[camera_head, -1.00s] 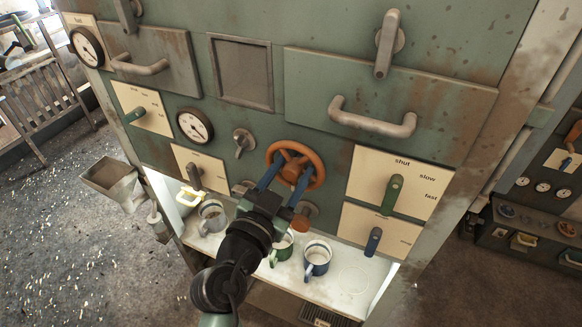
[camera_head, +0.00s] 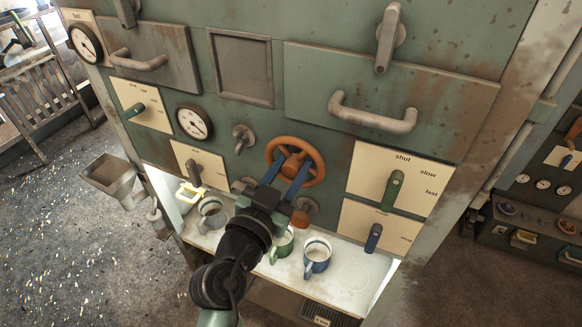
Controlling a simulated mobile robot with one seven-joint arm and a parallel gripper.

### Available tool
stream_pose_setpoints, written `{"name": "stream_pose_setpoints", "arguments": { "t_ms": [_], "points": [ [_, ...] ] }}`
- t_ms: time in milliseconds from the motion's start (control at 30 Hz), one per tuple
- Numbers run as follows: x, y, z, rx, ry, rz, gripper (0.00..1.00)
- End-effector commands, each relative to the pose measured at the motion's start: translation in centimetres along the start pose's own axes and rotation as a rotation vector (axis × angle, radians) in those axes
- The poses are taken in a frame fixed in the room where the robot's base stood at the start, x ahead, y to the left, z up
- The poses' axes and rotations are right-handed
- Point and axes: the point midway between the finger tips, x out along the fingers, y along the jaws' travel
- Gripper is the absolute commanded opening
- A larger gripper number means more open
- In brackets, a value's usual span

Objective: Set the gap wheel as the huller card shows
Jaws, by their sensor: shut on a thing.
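The orange handwheel (camera_head: 318,158), which I take to be the gap wheel, is on the green machine front, at the middle of the head view. My gripper (camera_head: 287,169) reaches up to it from below. Its two blue fingers are shut on the wheel, inside or across the rim; which of these I cannot tell. The fingers hide part of the hub and lower rim. No card that I can read as the huller card shows.
A green lever (camera_head: 393,190) on a shut/slow/fast plate and a blue lever (camera_head: 373,237) are right of the wheel. A grey tap-like knob (camera_head: 242,137) is at its left. A green mug (camera_head: 283,246) and blue mug (camera_head: 317,257) stand on the shelf below.

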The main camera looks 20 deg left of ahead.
Motion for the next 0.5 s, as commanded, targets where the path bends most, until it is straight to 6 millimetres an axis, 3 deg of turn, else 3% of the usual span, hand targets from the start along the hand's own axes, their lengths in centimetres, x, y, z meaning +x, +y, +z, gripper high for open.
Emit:
{"name": "stream_pose_setpoints", "arguments": {
  "t_ms": [500],
  "points": [
    [-0.01, 0.07, 0.11, -0.45, -0.002, 0.0, 0.0]
  ]
}}
